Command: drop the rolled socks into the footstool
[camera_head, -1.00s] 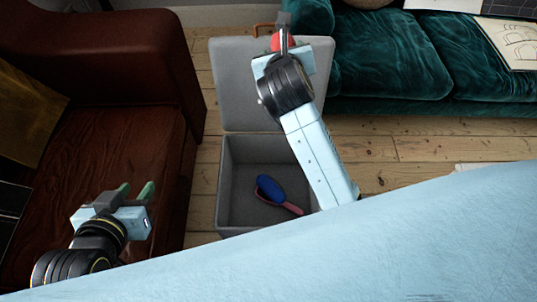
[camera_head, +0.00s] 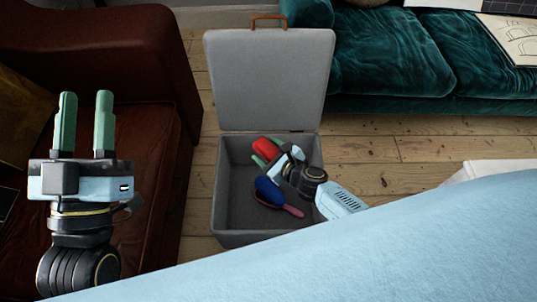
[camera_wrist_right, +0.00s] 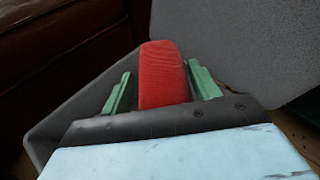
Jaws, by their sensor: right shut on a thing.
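The rolled socks (camera_head: 265,147) are a red bundle in my right gripper (camera_head: 268,156), at the back of the open footstool in the head view. In the right wrist view the red roll (camera_wrist_right: 163,75) sits between the green fingers of my right gripper (camera_wrist_right: 160,80), which is shut on it. The footstool (camera_head: 227,195) is a grey box with its lid (camera_head: 268,85) raised at the back. My right gripper and wrist are over or inside the box opening; exact depth is hard to tell. My left gripper (camera_head: 86,98) is open and empty at the left, fingers pointing away.
A hairbrush with a blue head (camera_head: 269,190) and pink handle lies inside the footstool. A brown leather armchair (camera_head: 150,70) stands left of it. A green velvet sofa (camera_head: 390,70) stands behind right. Bare floorboards (camera_head: 370,145) lie to the right.

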